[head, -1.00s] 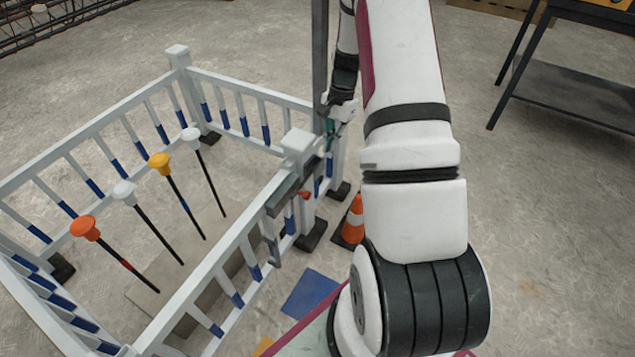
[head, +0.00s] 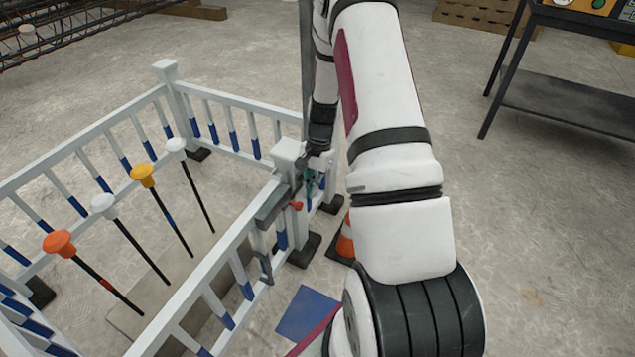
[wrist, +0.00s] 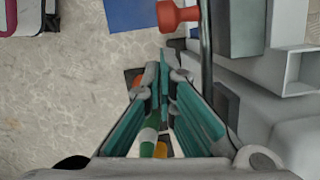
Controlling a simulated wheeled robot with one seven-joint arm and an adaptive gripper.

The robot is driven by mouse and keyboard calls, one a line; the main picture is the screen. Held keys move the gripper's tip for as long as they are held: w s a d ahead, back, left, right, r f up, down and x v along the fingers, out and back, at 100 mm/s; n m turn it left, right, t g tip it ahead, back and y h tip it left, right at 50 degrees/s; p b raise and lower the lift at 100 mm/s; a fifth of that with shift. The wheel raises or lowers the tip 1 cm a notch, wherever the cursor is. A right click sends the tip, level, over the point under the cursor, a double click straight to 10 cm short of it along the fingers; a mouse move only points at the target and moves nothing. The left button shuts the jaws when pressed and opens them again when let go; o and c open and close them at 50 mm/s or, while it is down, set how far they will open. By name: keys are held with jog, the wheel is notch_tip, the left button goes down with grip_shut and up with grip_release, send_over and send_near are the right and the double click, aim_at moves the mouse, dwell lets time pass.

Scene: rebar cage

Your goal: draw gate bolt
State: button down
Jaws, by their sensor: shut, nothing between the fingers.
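The white gate and fence enclosure (head: 215,262) stands at left, with a grey bolt assembly (head: 278,203) along its top rail near the corner post (head: 287,153). A small red knob (head: 296,206) sits on the bolt; in the wrist view the red knob (wrist: 176,15) is large at top, beside a dark bar (wrist: 206,60). My gripper (head: 311,178) is at the gate post beside the bolt. In the wrist view my gripper (wrist: 164,60) has its teal fingers together, empty, with the tips just below the knob. Whether they touch it I cannot tell.
Inside the fence stand several rods with coloured caps, such as the orange one (head: 60,243). An orange cone (head: 345,238) stands by the post. A blue floor patch (head: 307,313) lies in front. A dark table (head: 565,100) stands at right. Open floor lies between.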

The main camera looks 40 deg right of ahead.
aim_at(300, 205)
jog(key=shift+a, duration=0.4)
jog(key=shift+s+a+p, duration=0.15)
jog(key=shift+s+a, duration=0.2)
jog(key=shift+a, duration=0.55)
jog(key=shift+s+a+p, duration=0.2)
jog(key=shift+s+a, duration=0.15)
jog(key=shift+a, duration=0.5)
jog(key=shift+s+a+p, duration=0.15)
jog(key=shift+s+a, duration=0.2)
jog(key=shift+a, duration=0.55)
